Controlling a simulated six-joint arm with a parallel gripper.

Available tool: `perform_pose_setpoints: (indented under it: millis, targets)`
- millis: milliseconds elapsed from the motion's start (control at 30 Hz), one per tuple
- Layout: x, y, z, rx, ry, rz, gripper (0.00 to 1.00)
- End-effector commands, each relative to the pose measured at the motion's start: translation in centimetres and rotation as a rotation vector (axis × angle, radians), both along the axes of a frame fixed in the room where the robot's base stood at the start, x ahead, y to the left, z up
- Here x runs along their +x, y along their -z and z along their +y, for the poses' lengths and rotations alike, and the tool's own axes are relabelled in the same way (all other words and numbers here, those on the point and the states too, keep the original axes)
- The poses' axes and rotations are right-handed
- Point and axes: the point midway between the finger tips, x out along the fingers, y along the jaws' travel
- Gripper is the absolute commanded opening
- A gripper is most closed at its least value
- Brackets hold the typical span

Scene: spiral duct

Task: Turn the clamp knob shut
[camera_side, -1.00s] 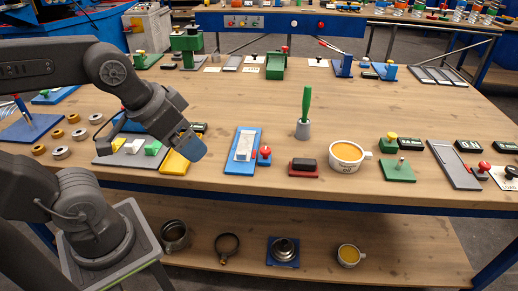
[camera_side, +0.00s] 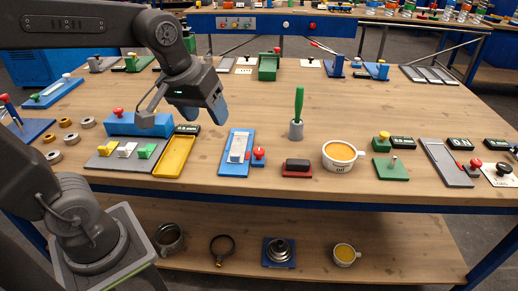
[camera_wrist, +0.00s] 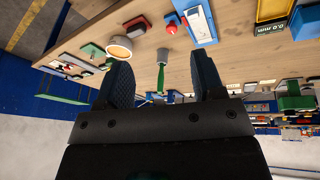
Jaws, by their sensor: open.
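My gripper (camera_side: 207,108) is open and empty, above the table behind the yellow tray. In the wrist view its two dark ridged fingers (camera_wrist: 160,62) stand apart, with the green-handled tool visible far beyond the gap. I cannot tell for certain which part is the clamp knob. A dark clamp-like ring (camera_side: 222,245) with a small brass-coloured piece at its bottom lies on the lower shelf. Red knobs show on the blue block (camera_side: 140,124) at the left and on the small blue base (camera_side: 258,157) mid-table. My gripper touches none of these.
The yellow tray (camera_side: 173,157) lies below my gripper. The green-handled tool (camera_side: 298,110) stands upright in a grey holder to the right, near a cup of yellow liquid (camera_side: 339,155). A metal ring (camera_side: 169,238) is on the lower shelf. The table's middle back is mostly clear.

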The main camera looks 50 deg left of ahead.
Motion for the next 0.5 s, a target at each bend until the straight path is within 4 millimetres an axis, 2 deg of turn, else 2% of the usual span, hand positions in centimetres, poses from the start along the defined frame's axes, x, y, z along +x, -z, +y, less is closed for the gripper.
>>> perform_pose_setpoints:
  millis: [33, 167, 300, 500]
  targets:
    - [2.0, 0.1, 0.5, -0.028, -0.088, 0.037, 0.62]
    - [6.7, 0.8, 1.7, -0.097, -0.335, 0.111, 0.62]
    - [11.6, 2.8, 3.4, -0.154, -0.606, 0.187, 0.62]
    - [16.9, 6.6, 5.5, -0.198, -0.935, 0.269, 0.62]
